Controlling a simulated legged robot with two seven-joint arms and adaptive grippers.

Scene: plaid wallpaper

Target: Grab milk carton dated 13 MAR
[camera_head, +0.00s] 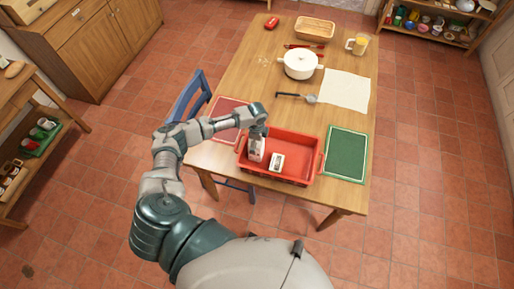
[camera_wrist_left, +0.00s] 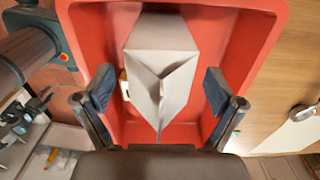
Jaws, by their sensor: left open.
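A red crate (camera_head: 310,172) stands at the near end of the wooden table and holds two cartons. One white-grey carton (camera_head: 256,150) stands upright at its left, directly under my left gripper (camera_head: 258,131). The other, a white carton with a dark mark (camera_head: 277,161), is just right of it. In the left wrist view, my left gripper (camera_wrist_left: 158,92) is open, with its fingers on either side of a gable-topped carton (camera_wrist_left: 165,75), a visible gap on both sides. A sliver of something white and orange shows behind it. No date is readable. My right gripper is out of view.
A green mat (camera_head: 346,154) lies right of the crate and a red mat (camera_head: 228,116) lies left. A white pot (camera_head: 300,64), a ladle (camera_head: 310,98) and a cream cloth (camera_head: 345,90) are farther back. A blue chair (camera_head: 188,96) stands at the table's left.

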